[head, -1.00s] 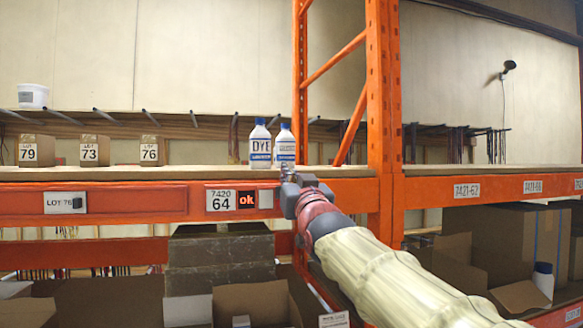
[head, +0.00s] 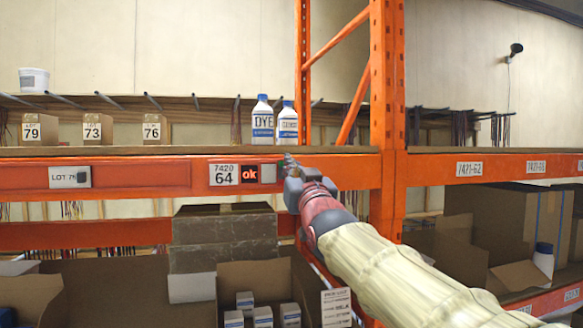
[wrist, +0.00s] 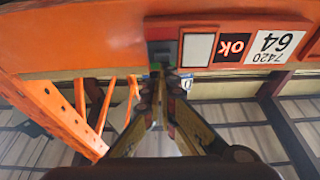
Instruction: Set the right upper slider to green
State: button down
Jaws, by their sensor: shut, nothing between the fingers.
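The right label strip on the upper orange beam shows "7420 64" (head: 223,175), a red "ok" panel (head: 249,174) and a pale plate (head: 268,171). No green panel shows on it in the head view.
Two white bottles with blue caps (head: 263,122) stand on the shelf just above my gripper. The orange upright (head: 388,110) stands to the right. Open cartons (head: 265,275) lie below.

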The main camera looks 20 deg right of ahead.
jog(key=shift+f+b, duration=0.6)
jog(key=shift+f, duration=0.35)
notch_tip(320, 180, up, 5)
jog(key=p, duration=0.2)
jog(key=b+v, duration=0.3)
jog(key=v, duration=0.7)
jog(key=shift+f, duration=0.45)
